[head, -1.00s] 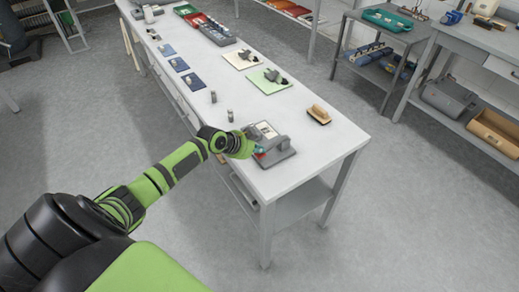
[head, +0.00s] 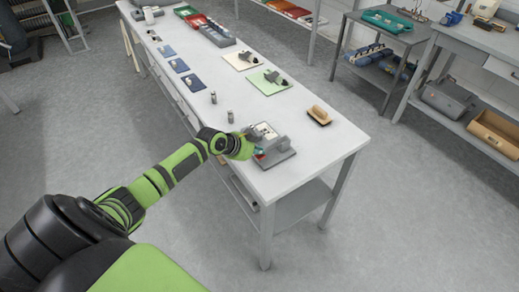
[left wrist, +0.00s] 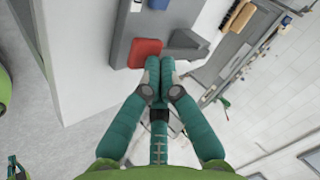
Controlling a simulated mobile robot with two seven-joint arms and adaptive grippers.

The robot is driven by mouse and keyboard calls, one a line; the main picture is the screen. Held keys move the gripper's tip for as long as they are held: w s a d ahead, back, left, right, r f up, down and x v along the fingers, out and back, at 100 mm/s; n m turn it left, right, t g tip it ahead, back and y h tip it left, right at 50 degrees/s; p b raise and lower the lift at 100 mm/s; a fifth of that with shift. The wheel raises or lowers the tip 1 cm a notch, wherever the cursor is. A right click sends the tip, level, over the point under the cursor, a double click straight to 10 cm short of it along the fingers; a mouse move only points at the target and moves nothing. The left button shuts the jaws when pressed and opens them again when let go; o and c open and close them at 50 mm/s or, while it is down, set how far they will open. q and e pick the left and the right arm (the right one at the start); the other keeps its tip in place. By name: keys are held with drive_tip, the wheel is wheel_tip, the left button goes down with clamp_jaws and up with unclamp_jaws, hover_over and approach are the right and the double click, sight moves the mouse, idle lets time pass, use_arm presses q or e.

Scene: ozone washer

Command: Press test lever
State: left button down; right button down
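The test device is a grey fixture (head: 283,157) near the front end of the white table. Its red lever pad (left wrist: 144,52) shows clearly in the left wrist view, at the edge of the grey base (left wrist: 124,22). My left gripper (head: 258,152) is at the device's left side in the head view, partly hiding it. In the left wrist view my left gripper (left wrist: 160,64) has its teal fingertips together and empty, right beside the red pad's lower edge. I cannot tell whether they touch it. My right gripper is not in view.
The white table (head: 330,150) holds a wooden-backed brush (head: 319,115), a green mat (head: 278,80), a cream mat (head: 243,60) and two small grey cylinders behind my gripper. A shelf with a teal tray (head: 386,20) stands beyond. The table's right front corner is clear.

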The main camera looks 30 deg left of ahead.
use_arm(q)
drive_tip(key=shift+r+p, duration=1.25)
drive_tip(key=shift+r, duration=0.45)
wheel_tip(320, 180, up, 5)
drive_tip(key=p, duration=0.4)
